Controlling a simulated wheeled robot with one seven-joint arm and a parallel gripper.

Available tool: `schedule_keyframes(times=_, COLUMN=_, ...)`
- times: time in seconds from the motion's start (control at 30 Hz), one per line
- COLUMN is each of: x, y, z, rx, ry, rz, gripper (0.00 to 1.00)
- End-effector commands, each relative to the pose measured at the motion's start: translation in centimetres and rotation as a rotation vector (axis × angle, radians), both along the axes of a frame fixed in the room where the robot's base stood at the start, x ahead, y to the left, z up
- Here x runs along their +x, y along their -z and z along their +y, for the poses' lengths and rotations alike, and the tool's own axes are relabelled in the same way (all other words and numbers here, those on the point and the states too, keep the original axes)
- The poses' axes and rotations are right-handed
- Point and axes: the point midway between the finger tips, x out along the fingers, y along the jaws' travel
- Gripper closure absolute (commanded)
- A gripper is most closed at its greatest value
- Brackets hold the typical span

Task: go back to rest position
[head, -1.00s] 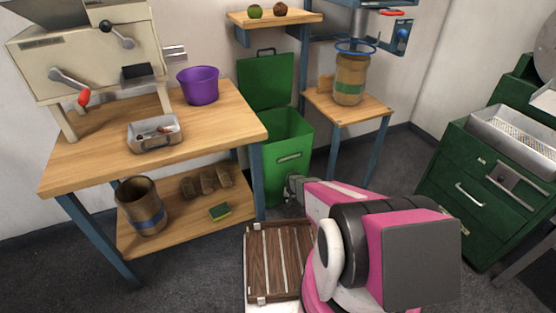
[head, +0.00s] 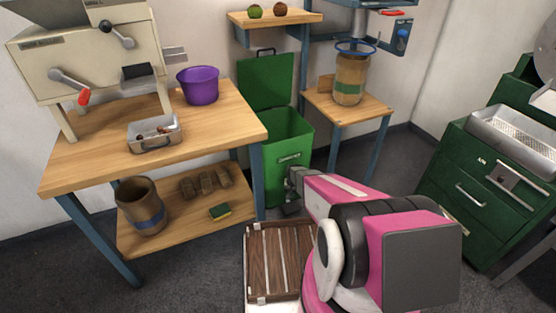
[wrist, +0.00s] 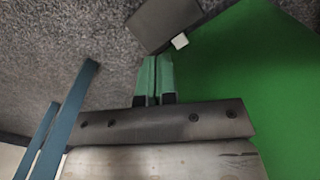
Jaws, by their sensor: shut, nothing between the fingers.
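My gripper (wrist: 155,80) is shut and empty in the wrist view, its two green fingertips pressed together. It points down at the grey carpet, with the green bin (wrist: 255,80) close beside it on the right. In the head view my pink and black arm reaches forward from the lower right. The wrist end shows in front of the green bin (head: 287,185), right of the wooden table's leg. The fingertips are hard to make out in the head view.
A wooden table (head: 85,165) at the left bears a cream machine (head: 85,55), a metal tray (head: 155,143) and a purple bucket (head: 198,85). A sack (head: 350,80) stands on a small table (head: 335,108). Green drawers (head: 470,185) stand at the right.

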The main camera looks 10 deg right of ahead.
Motion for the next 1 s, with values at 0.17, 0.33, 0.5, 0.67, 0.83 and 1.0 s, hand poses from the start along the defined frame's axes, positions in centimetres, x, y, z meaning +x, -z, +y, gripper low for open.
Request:
schedule_keyframes(times=0.17, x=-0.5, y=-1.5, z=0.0, rx=0.0, ry=-0.005, rz=-0.002, gripper=1.0)
schedule_keyframes(times=0.33, x=-2.8, y=-8.5, z=0.0, rx=0.0, ry=-0.033, rz=-0.006, gripper=1.0)
schedule_keyframes(times=0.5, x=-7.1, y=-18.7, z=0.0, rx=-0.001, ry=-0.079, rz=-0.008, gripper=1.0)
schedule_keyframes(times=0.67, x=-12.3, y=-27.8, z=0.0, rx=-0.001, ry=-0.129, rz=-0.009, gripper=1.0)
schedule_keyframes(times=0.83, x=-17.7, y=-35.2, z=0.0, rx=-0.001, ry=-0.174, rz=-0.01, gripper=1.0)
schedule_keyframes(times=1.0, x=-20.8, y=-38.9, z=0.0, rx=0.0, ry=-0.202, rz=-0.007, gripper=1.0)
